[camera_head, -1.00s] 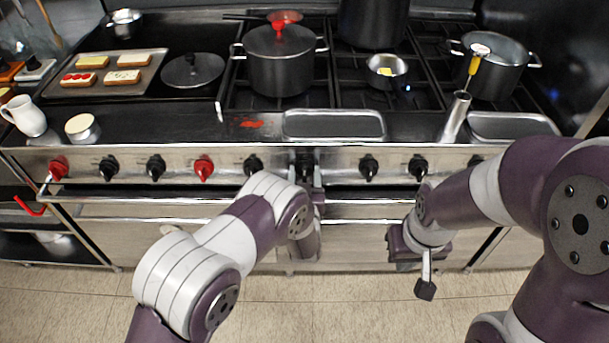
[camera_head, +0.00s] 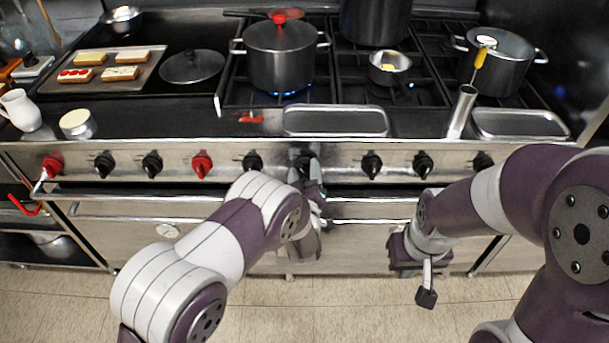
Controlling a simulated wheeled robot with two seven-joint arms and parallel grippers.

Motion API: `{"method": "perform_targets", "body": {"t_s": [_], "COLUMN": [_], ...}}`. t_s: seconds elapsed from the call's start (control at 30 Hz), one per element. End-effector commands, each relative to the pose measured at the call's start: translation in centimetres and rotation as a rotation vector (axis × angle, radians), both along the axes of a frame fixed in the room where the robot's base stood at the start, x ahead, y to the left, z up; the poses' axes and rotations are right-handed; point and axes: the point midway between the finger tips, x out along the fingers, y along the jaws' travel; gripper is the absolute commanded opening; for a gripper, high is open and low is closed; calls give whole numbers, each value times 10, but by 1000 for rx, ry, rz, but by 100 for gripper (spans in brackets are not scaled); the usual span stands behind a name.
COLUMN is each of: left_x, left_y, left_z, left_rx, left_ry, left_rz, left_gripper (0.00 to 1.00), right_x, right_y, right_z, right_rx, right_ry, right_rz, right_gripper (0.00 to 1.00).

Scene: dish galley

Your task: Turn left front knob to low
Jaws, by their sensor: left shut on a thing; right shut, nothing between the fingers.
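A row of knobs runs along the steel front panel. My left gripper (camera_head: 311,172) is shut on a black knob (camera_head: 302,161) near the middle of the row. The fingers and arm hide much of this knob, so its exact angle is hard to read. A blue flame (camera_head: 289,93) burns under the large lidded pot (camera_head: 279,62) on the left front burner. My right gripper (camera_head: 426,297) is shut and empty, hanging low in front of the oven door, away from the knobs.
Other black knobs (camera_head: 252,163) and red knobs (camera_head: 202,164) flank the held one. A small pan (camera_head: 389,70) and an open pot (camera_head: 497,66) stand on burners to the right. An oven handle bar (camera_head: 150,195) runs below the panel. The floor in front is clear.

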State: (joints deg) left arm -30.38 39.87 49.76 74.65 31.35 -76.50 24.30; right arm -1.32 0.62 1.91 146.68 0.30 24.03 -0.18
Motion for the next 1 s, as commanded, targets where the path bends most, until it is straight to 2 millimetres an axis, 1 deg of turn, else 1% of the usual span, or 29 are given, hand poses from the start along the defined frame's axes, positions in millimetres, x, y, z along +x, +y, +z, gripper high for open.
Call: {"method": "perform_targets", "body": {"t_s": [0.03,0.2,0.6,0.63,0.67,0.7,0.93,1.0], "left_x": [0,0,-1,-1,-1,0,0,-3], "left_y": [0,0,0,0,0,0,0,0], "left_z": [-2,-2,-1,-1,-1,-1,-1,-1], "left_rx": [-10,-39,-45,-45,-45,-45,-45,-45], "left_ry": [3,3,3,3,3,3,1,2], "left_rz": [-1,-1,-1,-1,-1,-1,-1,-1], "left_gripper": [24,24,24,61,71,78,78,78], "right_x": [0,0,0,0,0,0,0,0], "right_y": [0,0,0,0,0,0,0,0], "right_z": [-2,-3,-3,-3,-3,-3,-3,-3], "right_rx": [0,0,0,0,0,0,0,0], "right_ry": [0,0,0,0,0,0,0,0], "right_rz": [0,0,0,0,0,0,0,0], "right_gripper": [0,0,0,0,0,0,0,0]}}
